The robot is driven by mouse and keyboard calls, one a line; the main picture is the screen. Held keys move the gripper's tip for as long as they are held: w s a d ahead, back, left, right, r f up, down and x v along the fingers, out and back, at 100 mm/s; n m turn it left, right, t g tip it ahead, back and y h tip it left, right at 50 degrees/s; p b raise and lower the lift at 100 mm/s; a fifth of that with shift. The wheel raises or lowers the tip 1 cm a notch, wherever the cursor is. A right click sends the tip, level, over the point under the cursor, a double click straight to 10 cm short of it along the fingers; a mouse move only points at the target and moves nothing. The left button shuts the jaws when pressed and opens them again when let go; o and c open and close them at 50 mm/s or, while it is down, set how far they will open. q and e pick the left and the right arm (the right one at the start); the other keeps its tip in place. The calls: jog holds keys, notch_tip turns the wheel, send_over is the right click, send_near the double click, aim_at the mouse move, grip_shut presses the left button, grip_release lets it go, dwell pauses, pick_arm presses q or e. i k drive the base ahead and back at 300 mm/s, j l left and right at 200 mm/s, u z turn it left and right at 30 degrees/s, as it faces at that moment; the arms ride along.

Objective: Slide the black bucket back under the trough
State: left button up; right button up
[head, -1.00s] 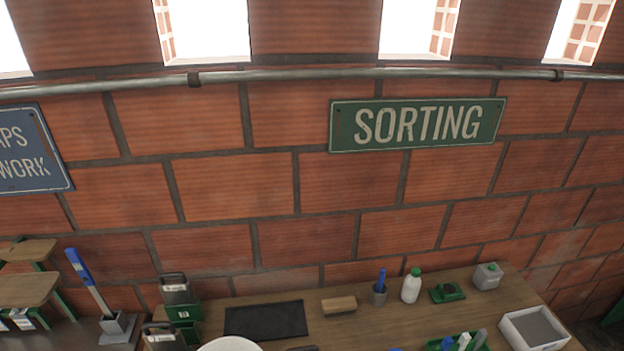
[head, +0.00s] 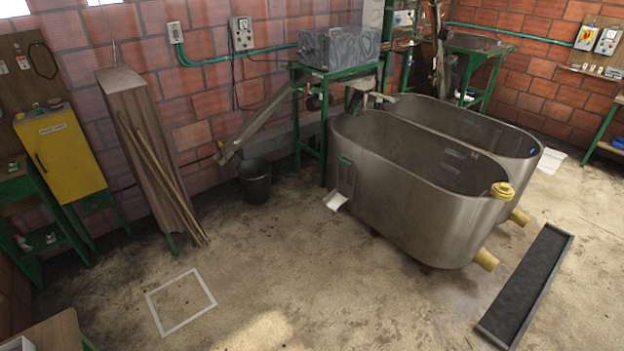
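The black bucket (head: 255,181) stands upright on the concrete floor near the brick wall, left of the green stand. The trough (head: 255,121) is a sloping metal chute that runs from the green stand down to the left. Its lower end (head: 226,155) hangs above and to the left of the bucket. The bucket is to the right of the point below that end. Neither of my grippers is in view.
Two steel tanks (head: 400,165) fill the centre right. The green stand (head: 325,120) is right of the bucket. Wooden poles (head: 160,170) lean by a brown cabinet (head: 135,120) on the left. The floor in front of the bucket is clear, with a white square outline (head: 181,302).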

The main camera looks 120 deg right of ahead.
aim_at(255, 173)
jog(key=k+l+z, duration=0.1)
jog(key=l+z, duration=0.15)
jog(key=z, duration=0.2)
jog(key=l+z, duration=0.3)
jog(key=z, duration=0.15)
jog(key=l+z, duration=0.3)
jog(key=z, duration=0.2)
jog(key=l+z, duration=0.3)
jog(key=z, duration=0.15)
jog(key=i+l+z, duration=0.15)
jog(key=z, duration=0.3)
jog(key=i+l+z, duration=0.4)
jog(key=i+l, duration=0.45)
jog(key=l, duration=0.3)
jog(key=i+l+z, duration=0.4)
jog(key=i+l, duration=0.75)
jog(key=i, duration=0.15)
jog(key=i+u, duration=0.15)
jog(key=i, duration=0.25)
jog(key=i+l+u, duration=0.1)
jog(key=i, duration=0.3)
jog(key=i+l+u, duration=0.15)
jog(key=i, duration=0.25)
jog(key=l, duration=0.1)
